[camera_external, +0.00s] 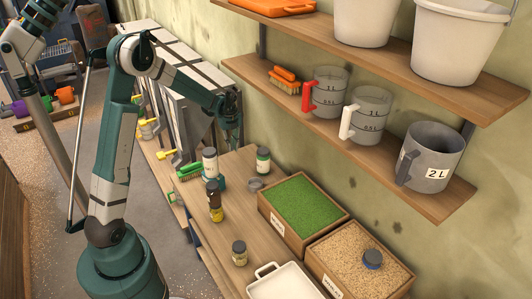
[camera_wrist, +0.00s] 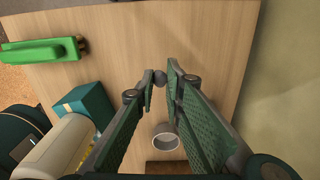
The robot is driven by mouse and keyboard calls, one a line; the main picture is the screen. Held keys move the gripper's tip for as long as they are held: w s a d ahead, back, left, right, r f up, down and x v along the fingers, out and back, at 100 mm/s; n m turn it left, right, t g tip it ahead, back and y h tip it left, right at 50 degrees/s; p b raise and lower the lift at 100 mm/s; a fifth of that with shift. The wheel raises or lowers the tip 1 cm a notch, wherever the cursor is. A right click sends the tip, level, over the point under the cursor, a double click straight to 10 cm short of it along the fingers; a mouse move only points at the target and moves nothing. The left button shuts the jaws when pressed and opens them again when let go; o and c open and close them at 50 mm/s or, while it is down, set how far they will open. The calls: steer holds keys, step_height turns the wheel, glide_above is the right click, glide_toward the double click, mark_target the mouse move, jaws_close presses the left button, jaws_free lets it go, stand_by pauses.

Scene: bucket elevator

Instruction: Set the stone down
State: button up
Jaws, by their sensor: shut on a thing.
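My gripper (camera_wrist: 160,77) points down over the wooden bench top (camera_wrist: 205,35) in the wrist view, its green fingers nearly together at the tips. They are shut on a small dark grey stone (camera_wrist: 160,79). In the external view my gripper (camera_external: 233,141) is above the far end of the bench, between a white-labelled jar and a dark-lidded jar. The stone is too small or hidden to make out there. I cannot tell whether the stone touches the bench.
A green brush (camera_wrist: 45,50), a teal block (camera_wrist: 88,105) and a pale jar (camera_wrist: 55,150) are on the left. A small grey cup (camera_wrist: 166,136) stands below the fingertips in the picture. Jars, a green-filled crate (camera_external: 304,205) and shelves with jugs are nearby. Bare wood surrounds the tips.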

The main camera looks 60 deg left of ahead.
steer(key=b, duration=0.1)
glide_above(247, 177)
steer(key=shift+s+r+n, duration=0.1)
steer(key=shift+s+n, duration=0.05)
steer(key=shift+n, duration=0.15)
steer(key=shift+f+b, duration=0.45)
steer(key=shift+f, duration=2.7)
steer(key=shift+f, duration=1.9)
steer(key=shift+f+b, duration=0.15)
steer(key=shift+b, duration=0.25)
steer(key=o, duration=0.7)
steer(key=shift+c, duration=0.2)
